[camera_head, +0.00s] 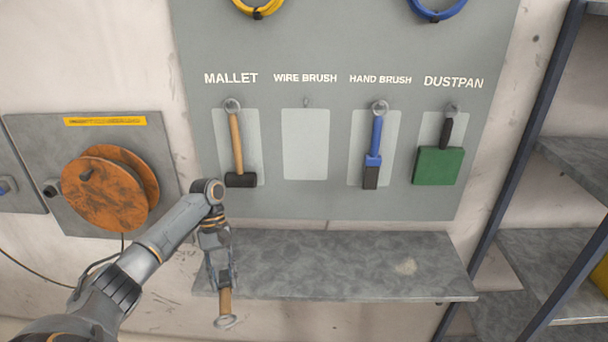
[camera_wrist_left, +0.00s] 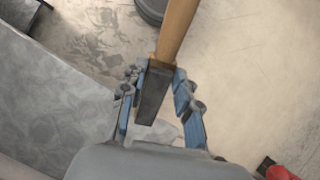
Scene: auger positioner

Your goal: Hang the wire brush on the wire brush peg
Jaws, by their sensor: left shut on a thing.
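The wire brush (camera_head: 225,302) has a wooden handle with a metal ring at its end, which points down in the head view. My left gripper (camera_head: 221,284) is shut on the brush, in front of the left part of the shelf. In the left wrist view, the gripper's blue fingers (camera_wrist_left: 158,84) sit on both sides of the brush's dark head (camera_wrist_left: 153,97), and the wooden handle (camera_wrist_left: 176,30) extends away from them. The wire brush peg (camera_head: 306,101) is bare, under the WIRE BRUSH label, up and right of the gripper. My right gripper is not in view.
On the grey board, the mallet (camera_head: 236,145) hangs left of the bare peg. The hand brush (camera_head: 375,150) and dustpan (camera_head: 438,160) hang right of it. The shelf (camera_head: 350,265) below looks empty. An orange reel (camera_head: 105,190) is at left.

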